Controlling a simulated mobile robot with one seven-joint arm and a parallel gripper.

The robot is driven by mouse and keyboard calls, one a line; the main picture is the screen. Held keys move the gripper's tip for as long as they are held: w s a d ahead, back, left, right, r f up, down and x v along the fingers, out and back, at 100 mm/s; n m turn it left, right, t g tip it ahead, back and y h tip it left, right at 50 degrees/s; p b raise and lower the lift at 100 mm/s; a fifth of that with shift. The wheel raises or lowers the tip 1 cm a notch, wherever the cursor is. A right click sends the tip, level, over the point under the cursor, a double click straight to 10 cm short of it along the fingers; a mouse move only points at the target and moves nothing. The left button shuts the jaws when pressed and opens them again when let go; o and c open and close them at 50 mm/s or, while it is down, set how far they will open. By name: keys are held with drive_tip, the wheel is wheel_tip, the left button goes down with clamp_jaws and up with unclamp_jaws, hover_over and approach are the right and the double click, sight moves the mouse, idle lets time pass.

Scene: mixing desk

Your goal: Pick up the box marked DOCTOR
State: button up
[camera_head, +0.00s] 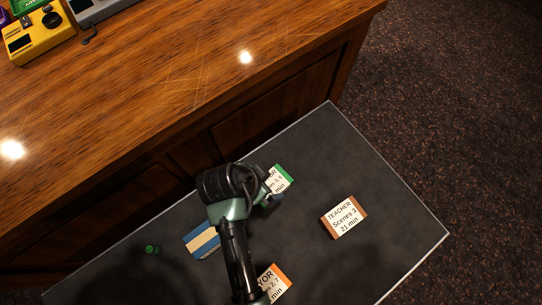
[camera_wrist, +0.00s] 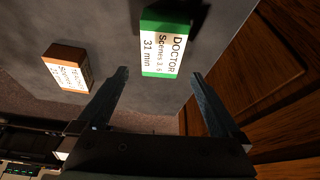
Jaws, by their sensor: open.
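The box marked DOCTOR (camera_wrist: 165,48) is white with green edges and shows between and beyond my fingertips in the wrist view. Its label reads "DOCTOR, Scenes 3 s, 31 min", partly unclear. In the head view the same green-edged box (camera_head: 282,179) is partly hidden behind my arm. My gripper (camera_wrist: 160,82) is open and empty, its two dark fingers spread to either side below the box. In the head view my gripper (camera_head: 268,196) is by the box's left side.
On the dark grey table (camera_head: 385,205) lie the brown TEACHER box (camera_head: 344,217), an orange box marked "YOR" (camera_head: 275,283), a blue and tan box (camera_head: 202,240) and a small green object (camera_head: 151,249). A wooden desk (camera_head: 150,90) borders the table.

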sight(270, 185)
drive_tip(key=x, duration=0.2)
drive_tip(key=shift+w+d+f, duration=0.1)
drive_tip(key=shift+w+f, duration=0.05)
drive_tip(key=shift+f, duration=0.15)
drive_tip(key=shift+s+a+b+x, duration=0.1)
drive_tip(key=shift+b+x, duration=0.15)
drive_tip(key=shift+x, duration=0.6)
drive_tip(key=shift+s+a+b+x, duration=0.1)
drive_tip(key=shift+a+b+x, duration=0.1)
drive_tip(key=shift+x, duration=0.65)
drive_tip(key=shift+s+a+b+x, duration=0.1)
drive_tip(key=shift+b+x, duration=0.15)
drive_tip(key=shift+x, duration=0.55)
drive_tip(key=shift+f, duration=0.45)
drive_tip(key=c, duration=1.3)
